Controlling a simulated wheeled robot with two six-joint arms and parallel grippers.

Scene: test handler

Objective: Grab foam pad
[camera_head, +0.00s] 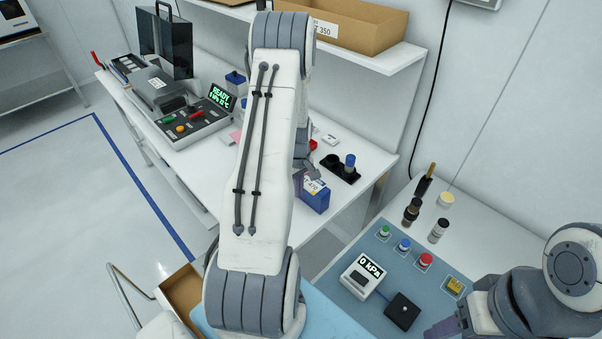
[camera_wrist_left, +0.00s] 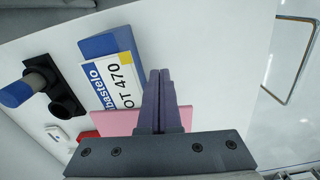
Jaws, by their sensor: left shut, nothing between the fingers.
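A flat pink pad (camera_wrist_left: 112,122), which looks like the foam pad, lies on the white bench in the left wrist view, beside the blue-and-white labelled box (camera_wrist_left: 112,70). My left gripper (camera_wrist_left: 160,72) is shut and empty, and its fingers cover the pad's right part. I cannot tell whether they touch it. In the head view my left arm hides most of this spot, and the box (camera_head: 314,196) shows right of the arm. A small pink piece (camera_head: 236,136) shows left of the arm. My right gripper (camera_head: 440,330) is partly cut off at the bottom right.
A black holder with a blue-capped item (camera_head: 345,172) and a small white object (camera_head: 329,140) sit near the box. A control panel (camera_head: 195,122) stands on the bench at left. A blue mat (camera_head: 340,250) with buttons and a pressure display (camera_head: 363,276) lies at lower right.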

